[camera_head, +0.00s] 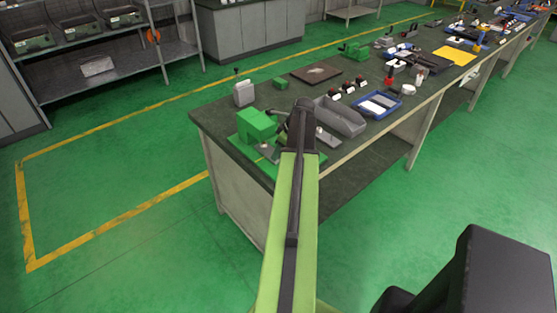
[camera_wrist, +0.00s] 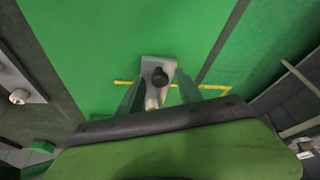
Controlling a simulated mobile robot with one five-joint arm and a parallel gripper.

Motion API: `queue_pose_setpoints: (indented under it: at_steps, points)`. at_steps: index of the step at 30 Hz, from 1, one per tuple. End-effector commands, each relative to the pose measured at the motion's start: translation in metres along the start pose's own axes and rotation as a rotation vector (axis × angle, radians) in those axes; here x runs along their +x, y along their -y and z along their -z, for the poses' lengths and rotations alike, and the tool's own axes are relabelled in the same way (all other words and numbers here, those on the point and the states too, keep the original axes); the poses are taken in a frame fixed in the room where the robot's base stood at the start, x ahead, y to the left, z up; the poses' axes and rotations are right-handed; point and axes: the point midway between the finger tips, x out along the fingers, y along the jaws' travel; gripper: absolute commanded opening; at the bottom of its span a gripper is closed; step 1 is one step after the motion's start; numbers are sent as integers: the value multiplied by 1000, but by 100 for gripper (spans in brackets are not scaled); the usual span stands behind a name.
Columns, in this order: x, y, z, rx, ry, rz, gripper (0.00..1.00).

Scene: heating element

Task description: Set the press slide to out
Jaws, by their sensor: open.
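A green press (camera_head: 257,125) stands at the near left corner of the dark bench, with a light metal part (camera_head: 265,151) low at its front. In the wrist view, a grey plate with a black round knob (camera_wrist: 160,76) lies ahead; I take it for the press slide, but cannot tell its position. My gripper (camera_wrist: 157,92) is open, its two fingers on either side of a pale rod-like part below the knob. I cannot tell whether they touch it. In the head view my dark wrist is beside the press, and the fingertips are hidden.
A grey bin (camera_head: 340,117), a blue-rimmed tray (camera_head: 378,104) and a brown board (camera_head: 316,72) lie on the bench (camera_head: 215,116) around my wrist. A pale box (camera_head: 244,93) and a small green block (camera_head: 281,84) stand behind the press. The floor left of the bench is clear.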

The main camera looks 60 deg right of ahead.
Motion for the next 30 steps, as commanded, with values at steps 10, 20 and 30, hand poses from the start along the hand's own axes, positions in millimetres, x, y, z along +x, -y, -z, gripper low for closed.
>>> queue_pose_setpoints:
  at_steps: [10,20,30]
  points:
    - [0,0,1,0,0,0,28]
    - [0,0,1,-1,0,0,0]
    - [1,0,1,-1,0,0,0]
